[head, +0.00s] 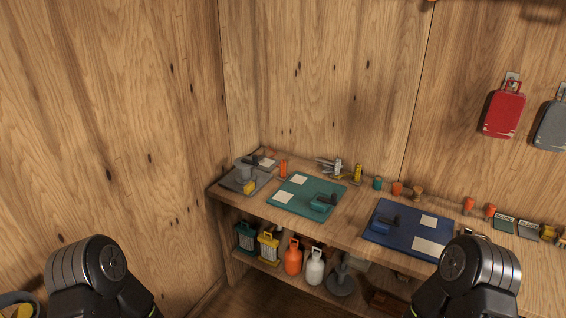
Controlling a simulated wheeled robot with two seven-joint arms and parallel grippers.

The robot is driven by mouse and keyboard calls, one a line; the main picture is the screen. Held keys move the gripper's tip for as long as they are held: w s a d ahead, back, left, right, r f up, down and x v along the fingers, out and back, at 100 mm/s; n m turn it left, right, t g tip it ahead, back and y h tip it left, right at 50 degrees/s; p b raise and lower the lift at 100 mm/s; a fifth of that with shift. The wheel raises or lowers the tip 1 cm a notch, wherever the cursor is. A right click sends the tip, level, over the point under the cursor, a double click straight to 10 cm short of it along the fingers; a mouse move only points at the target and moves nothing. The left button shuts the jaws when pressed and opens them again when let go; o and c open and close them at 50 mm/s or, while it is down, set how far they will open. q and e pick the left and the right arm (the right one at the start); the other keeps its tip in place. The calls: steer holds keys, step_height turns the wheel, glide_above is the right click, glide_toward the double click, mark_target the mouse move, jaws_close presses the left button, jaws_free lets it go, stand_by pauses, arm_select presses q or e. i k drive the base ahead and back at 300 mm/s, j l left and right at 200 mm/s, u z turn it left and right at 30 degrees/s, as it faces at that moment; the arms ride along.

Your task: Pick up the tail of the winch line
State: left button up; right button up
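I cannot make out the winch line or its tail for certain at this distance. A grey device with a dark top (244,172) stands on a grey mat at the far left end of the workbench and may be a winch. Only upper parts of my two arms show at the bottom left and bottom right. Both grippers are out of view.
The wooden workbench (345,228) runs along the back wall. Its lower shelf holds an orange jug (293,257), a white jug (315,268) and lantern-like items. Small bottles and orange items line the back edge. A red case (504,110) hangs on the wall.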

mark_target(283, 177)
steer(key=i+l+z, duration=0.2)
steer(key=l, duration=0.25)
steer(key=i+j+z, duration=0.2)
steer(key=i+z, duration=0.25)
steer(key=i+j+z, duration=0.45)
steer(key=i, duration=0.15)
steer(key=j+z, duration=0.25)
steer(key=j, duration=0.5)
steer(key=k+j+z, duration=0.15)
steer(key=j+z, duration=0.15)
steer(key=j, duration=0.4)
